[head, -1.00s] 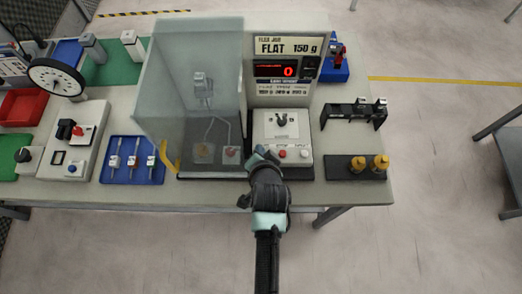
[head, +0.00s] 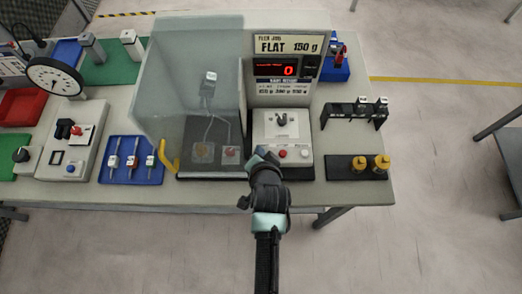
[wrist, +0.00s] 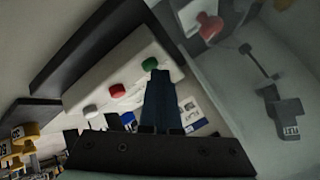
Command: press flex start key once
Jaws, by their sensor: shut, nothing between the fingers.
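The flex machine has a white control box (head: 292,132) at its front, with a row of buttons. In the wrist view a green button (wrist: 150,64) sits at the end of the row, beside a red button (wrist: 117,90) and a pale button (wrist: 90,111). My gripper (wrist: 160,84) is shut and empty, its tips right at the green button; I cannot tell whether they touch it. In the head view my gripper (head: 261,154) hides the green button, while the red button (head: 283,154) shows to its right. The red display (head: 275,68) reads 0.
A clear enclosure (head: 190,50) with a yellow handle (head: 169,158) stands left of the control box. A blue tray (head: 131,175) lies farther left. A black stand (head: 352,116) and yellow weights (head: 381,162) are at the right. The floor in front is clear.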

